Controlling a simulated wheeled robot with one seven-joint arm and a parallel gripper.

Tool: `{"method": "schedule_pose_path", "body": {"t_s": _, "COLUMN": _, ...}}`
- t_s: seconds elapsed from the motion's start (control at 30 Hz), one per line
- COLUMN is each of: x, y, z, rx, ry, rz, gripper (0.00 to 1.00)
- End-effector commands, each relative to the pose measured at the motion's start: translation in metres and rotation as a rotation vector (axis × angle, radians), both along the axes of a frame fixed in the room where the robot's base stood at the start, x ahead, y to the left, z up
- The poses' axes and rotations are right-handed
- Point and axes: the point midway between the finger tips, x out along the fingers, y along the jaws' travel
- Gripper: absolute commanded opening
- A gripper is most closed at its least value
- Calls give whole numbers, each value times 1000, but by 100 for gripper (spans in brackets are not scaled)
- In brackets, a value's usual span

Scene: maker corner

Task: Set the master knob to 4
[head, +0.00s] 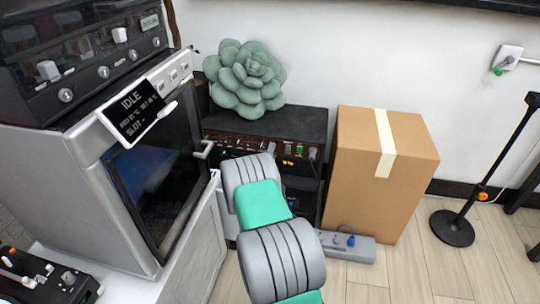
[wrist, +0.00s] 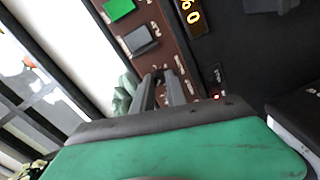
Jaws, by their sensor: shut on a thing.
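A black unit with a brown-red front panel (head: 233,143) stands low against the wall, left of a cardboard box. In the wrist view its panel (wrist: 142,17) runs at a slant, with a green button, a grey button and small white markings. My gripper (wrist: 163,80) is at this panel, its two fingers close together beside the white markings. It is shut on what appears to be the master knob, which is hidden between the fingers. The knob's setting cannot be read. In the head view my own arm covers the gripper.
An orange display (wrist: 190,14) glows beside the panel. A succulent (head: 246,77) sits on the unit. The cardboard box (head: 376,165) and a power strip (head: 347,247) stand to its right. An oven-like machine (head: 160,180) showing "IDLE" is at left.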

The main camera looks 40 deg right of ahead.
Motion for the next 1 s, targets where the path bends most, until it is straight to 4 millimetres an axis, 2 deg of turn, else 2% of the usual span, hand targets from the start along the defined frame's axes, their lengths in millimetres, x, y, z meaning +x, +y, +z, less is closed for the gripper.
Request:
{"method": "schedule_pose_path", "body": {"t_s": 0.3, "x": -1, "y": -1, "z": 0, "rx": 61, "ry": -78, "rz": -3, "gripper": 0}}
{"method": "schedule_pose_path", "body": {"t_s": 0.77, "x": -1, "y": -1, "z": 0, "rx": 69, "ry": -88, "rz": -3, "gripper": 0}}
{"method": "schedule_pose_path", "body": {"t_s": 0.8, "x": -1, "y": -1, "z": 0, "rx": 69, "ry": -88, "rz": -3, "gripper": 20}}
{"method": "schedule_pose_path", "body": {"t_s": 1.0, "x": 0, "y": 0, "z": 0, "rx": 69, "ry": -88, "rz": 0, "gripper": 36}}
